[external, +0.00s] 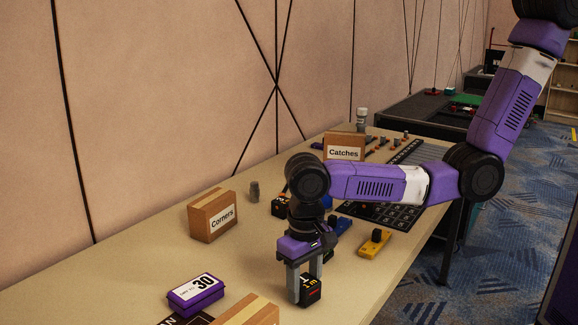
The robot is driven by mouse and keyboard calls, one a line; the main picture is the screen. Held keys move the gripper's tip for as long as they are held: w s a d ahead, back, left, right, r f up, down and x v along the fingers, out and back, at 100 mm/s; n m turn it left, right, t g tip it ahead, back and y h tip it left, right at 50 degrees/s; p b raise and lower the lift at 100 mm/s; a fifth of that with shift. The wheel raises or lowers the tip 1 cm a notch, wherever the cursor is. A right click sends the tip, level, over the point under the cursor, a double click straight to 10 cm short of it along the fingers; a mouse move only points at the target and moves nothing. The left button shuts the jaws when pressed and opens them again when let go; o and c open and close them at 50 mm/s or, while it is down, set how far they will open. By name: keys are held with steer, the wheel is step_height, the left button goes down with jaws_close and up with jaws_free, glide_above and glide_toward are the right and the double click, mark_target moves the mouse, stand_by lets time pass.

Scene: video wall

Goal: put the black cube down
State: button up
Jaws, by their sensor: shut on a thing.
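The black cube (311,291) has pale markings on its top and yellow and red markings on its side. It is low over the beige table, near its front edge. My gripper (306,282) points down with its two grey fingers on either side of the cube, shut on it. I cannot tell whether the cube's underside touches the table. Part of the cube is hidden by the near finger.
A "Corners" box (212,216) and a purple "30" block (196,294) are left. Another box (250,311) stands close in front. A yellow block (375,243) is right; a "Catches" box (344,147) and black grid (381,213) are behind. Bare table (350,280) lies right of the cube.

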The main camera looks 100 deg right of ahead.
step_height(320, 180, up, 8)
steer(key=shift+w+r+b, duration=0.1)
steer(key=shift+r+b, duration=0.1)
steer(key=shift+b, duration=0.1)
steer(key=shift+w+d+r, duration=0.1)
steer(key=shift+w+r, duration=0.05)
steer(key=shift+r, duration=0.1)
steer(key=shift+w+r+b, duration=0.55)
steer(key=shift+w+r, duration=0.25)
steer(key=shift+w, duration=0.2)
steer(key=w, duration=0.1)
step_height(320, 180, up, 13)
steer(key=n+b, duration=0.3)
steer(key=b, duration=0.8)
glide_above(204, 280)
step_height(204, 280, down, 20)
steer(key=b, duration=0.2)
steer(key=shift+b, duration=0.35)
